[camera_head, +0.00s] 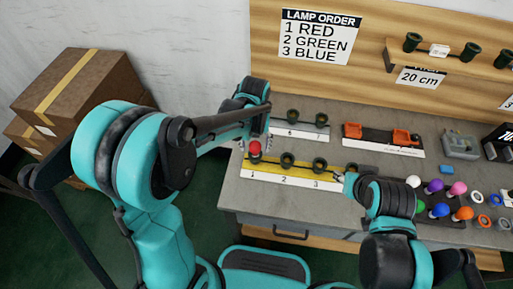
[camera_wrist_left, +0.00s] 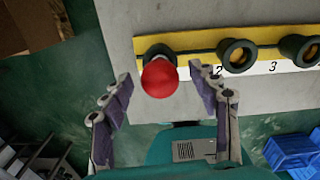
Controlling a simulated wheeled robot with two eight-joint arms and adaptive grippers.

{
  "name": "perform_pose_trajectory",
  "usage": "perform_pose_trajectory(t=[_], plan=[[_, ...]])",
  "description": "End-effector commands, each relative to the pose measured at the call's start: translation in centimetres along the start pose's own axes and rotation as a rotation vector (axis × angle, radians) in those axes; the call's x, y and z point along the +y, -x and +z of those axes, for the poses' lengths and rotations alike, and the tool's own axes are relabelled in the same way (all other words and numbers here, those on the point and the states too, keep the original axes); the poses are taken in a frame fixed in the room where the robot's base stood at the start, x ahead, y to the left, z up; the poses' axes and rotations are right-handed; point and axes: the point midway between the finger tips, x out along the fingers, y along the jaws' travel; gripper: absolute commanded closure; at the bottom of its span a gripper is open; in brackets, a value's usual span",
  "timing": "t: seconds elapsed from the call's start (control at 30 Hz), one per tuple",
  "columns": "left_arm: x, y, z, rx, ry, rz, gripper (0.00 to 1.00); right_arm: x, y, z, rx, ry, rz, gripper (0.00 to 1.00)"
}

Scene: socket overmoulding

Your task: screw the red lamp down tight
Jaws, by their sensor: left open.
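The red lamp (camera_head: 255,148) is a round red bulb at socket 1, at the left end of the yellow socket board (camera_head: 262,175). In the left wrist view the red lamp (camera_wrist_left: 159,79) stands in front of a dark green socket (camera_wrist_left: 157,49); its base is hidden. My left gripper (camera_wrist_left: 161,80) is open, with one finger on each side of the lamp and gaps between. Sockets 2 (camera_wrist_left: 237,55) and 3 (camera_wrist_left: 300,48) hold no lamp. My right gripper (camera_head: 345,178) is by the board's right end; its jaws are too small to read.
A second socket strip (camera_head: 305,132) lies behind the board. Red-orange parts (camera_head: 352,131) sit on a tray at the back. Several coloured lamps (camera_head: 458,188) and rings stand at the right. Bare table (camera_head: 240,200) lies in front of the board.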

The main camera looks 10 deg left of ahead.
Motion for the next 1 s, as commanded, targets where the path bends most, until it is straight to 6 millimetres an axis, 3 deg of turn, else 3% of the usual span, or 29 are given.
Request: perform_pose_trajectory(t=[0.2, 0.43, 1.0], plan=[[0.00, 0.00, 0.00, 0.000, 0.270, 0.000, 0.40, 0.00, -0.06, 0.04, 0.000, 0.000, 0.000, 0.60], [0.00, 0.00, 0.00, 0.000, 0.432, 0.000, 0.40, 0.00, -0.07, 0.05, 0.000, 0.000, 0.000, 0.60], [0.00, 0.00, 0.00, 0.000, 1.046, 0.000, 0.40, 0.00, -0.15, 0.11, 0.000, 0.000, 0.000, 0.60]])
